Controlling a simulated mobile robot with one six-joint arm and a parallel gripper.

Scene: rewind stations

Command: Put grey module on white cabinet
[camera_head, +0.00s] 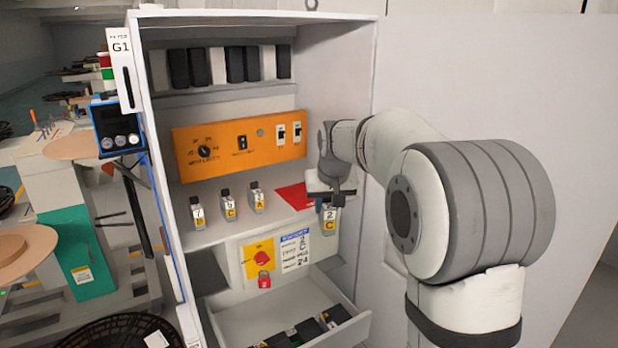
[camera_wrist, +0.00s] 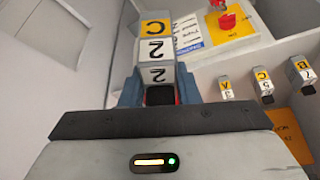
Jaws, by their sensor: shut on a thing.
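My gripper (camera_head: 328,192) is shut on a grey module (camera_head: 329,222) with white and yellow labels reading 2 and C. The module hangs from the jaws at the right front of the shelf inside the white cabinet (camera_head: 345,80). I cannot tell if it touches the shelf. In the wrist view the module (camera_wrist: 155,48) sits between the blue-grey fingers of the gripper (camera_wrist: 160,92). A red patch (camera_head: 294,196) lies on the shelf just left of the gripper, partly hidden by it.
Three similar modules, 7 B (camera_head: 197,214), 5 C (camera_head: 229,206) and 3 A (camera_head: 256,198), stand on the shelf to the left. An orange control panel (camera_head: 222,160) is behind them. Below, an open drawer (camera_head: 352,328) holds several dark modules. Free shelf shows between the modules and the red patch.

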